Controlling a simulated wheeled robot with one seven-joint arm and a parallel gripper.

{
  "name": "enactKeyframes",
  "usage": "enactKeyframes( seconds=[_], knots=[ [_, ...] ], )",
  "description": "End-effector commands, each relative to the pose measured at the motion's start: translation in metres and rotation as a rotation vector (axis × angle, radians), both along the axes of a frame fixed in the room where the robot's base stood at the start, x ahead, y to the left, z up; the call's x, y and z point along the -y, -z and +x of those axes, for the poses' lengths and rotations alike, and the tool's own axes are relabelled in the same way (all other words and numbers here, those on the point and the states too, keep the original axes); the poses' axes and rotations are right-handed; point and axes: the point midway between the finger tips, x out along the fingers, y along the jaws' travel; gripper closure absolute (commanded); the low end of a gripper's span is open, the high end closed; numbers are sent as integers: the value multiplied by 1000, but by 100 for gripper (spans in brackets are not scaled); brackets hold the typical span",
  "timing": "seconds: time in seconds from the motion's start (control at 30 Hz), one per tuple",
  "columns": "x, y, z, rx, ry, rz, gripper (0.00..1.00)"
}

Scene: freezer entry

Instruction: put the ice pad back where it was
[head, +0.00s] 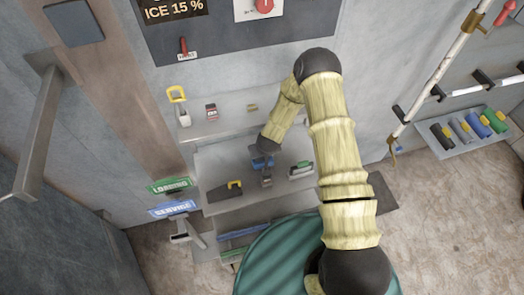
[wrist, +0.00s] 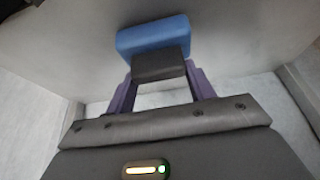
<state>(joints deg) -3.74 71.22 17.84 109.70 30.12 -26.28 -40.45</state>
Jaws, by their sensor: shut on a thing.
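The ice pad appears as a blue block (wrist: 152,36) with a dark grey grip in the wrist view. My gripper (wrist: 162,72) is shut on the dark grip, with its purple fingers on either side. The blue part sticks out beyond the fingertips, against a plain grey surface.
On the middle shelf, a yellow-handled dark tool (head: 229,189) lies left and a green-and-white block (head: 301,169) right. The upper shelf holds a yellow-handled brush (head: 180,105) and a red-and-black item (head: 211,111). Green LOADING (head: 169,185) and blue SERVICE (head: 173,208) tags are at left.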

Motion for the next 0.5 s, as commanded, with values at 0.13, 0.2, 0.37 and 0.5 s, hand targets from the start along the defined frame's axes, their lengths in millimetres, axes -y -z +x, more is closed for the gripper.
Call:
enactKeyframes(
  seconds=[0.13, 0.2, 0.37, 0.5],
  knots=[
    [1, 3, -1, -1, 1, -1, 83],
    [1, 3, -1, -2, 1, -1, 83],
    [1, 3, -1, -2, 1, -1, 24],
    [1, 3, -1, -1, 0, -1, 24]
  ],
)
